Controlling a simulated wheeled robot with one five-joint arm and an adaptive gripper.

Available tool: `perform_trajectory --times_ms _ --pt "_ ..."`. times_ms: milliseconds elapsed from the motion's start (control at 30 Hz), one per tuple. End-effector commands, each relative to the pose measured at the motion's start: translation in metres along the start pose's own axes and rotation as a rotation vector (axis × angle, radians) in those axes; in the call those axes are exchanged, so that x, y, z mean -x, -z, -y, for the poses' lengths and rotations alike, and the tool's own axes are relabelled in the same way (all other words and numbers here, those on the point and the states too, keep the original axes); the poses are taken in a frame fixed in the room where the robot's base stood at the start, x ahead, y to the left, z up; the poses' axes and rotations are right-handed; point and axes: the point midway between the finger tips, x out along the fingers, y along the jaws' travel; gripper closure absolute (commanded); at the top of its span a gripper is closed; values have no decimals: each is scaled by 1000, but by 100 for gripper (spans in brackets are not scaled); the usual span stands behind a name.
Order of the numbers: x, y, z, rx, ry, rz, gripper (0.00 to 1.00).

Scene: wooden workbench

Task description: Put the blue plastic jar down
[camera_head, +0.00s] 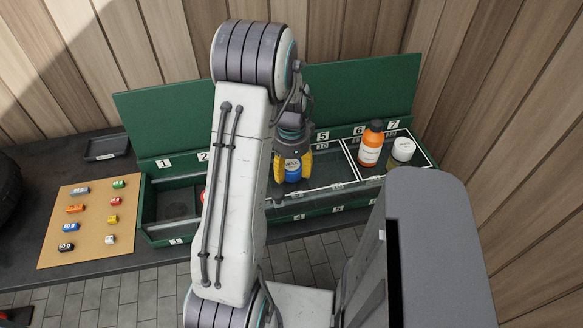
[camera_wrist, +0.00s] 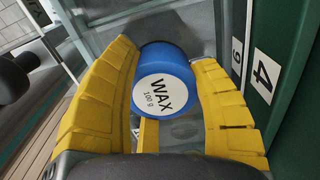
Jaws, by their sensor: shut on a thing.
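The blue plastic jar (camera_head: 293,172) is upright between the yellow fingers of my gripper (camera_head: 293,168), over the middle part of the green compartment box. In the wrist view the jar (camera_wrist: 166,62) shows a white label reading "WAX 100 g". The yellow fingers of my gripper (camera_wrist: 170,95) are shut on its sides. The green box (camera_head: 330,198) has numbered compartments and a raised back panel. In the wrist view the number 4 plate (camera_wrist: 264,73) is close to the right of the jar. I cannot tell whether the jar's base touches the compartment floor. My arm hides several compartments.
An orange bottle (camera_head: 371,146) and a white-lidded jar (camera_head: 402,151) stand in the right compartments. A tan board (camera_head: 77,222) with several small coloured weights lies at left. A small dark tray (camera_head: 106,147) sits behind it. The compartment near number 1 (camera_head: 174,205) looks empty.

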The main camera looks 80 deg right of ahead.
Motion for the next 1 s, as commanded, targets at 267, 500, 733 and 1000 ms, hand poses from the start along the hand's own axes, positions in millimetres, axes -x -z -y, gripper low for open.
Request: perform_trajectory --times_ms 267,500,733,1000 --pt "-3 0 0 0 0 0 80" --pt "-3 0 0 0 -1 0 24" --pt "-2 0 0 0 -1 0 19" --pt "10 0 0 0 2 -1 19"
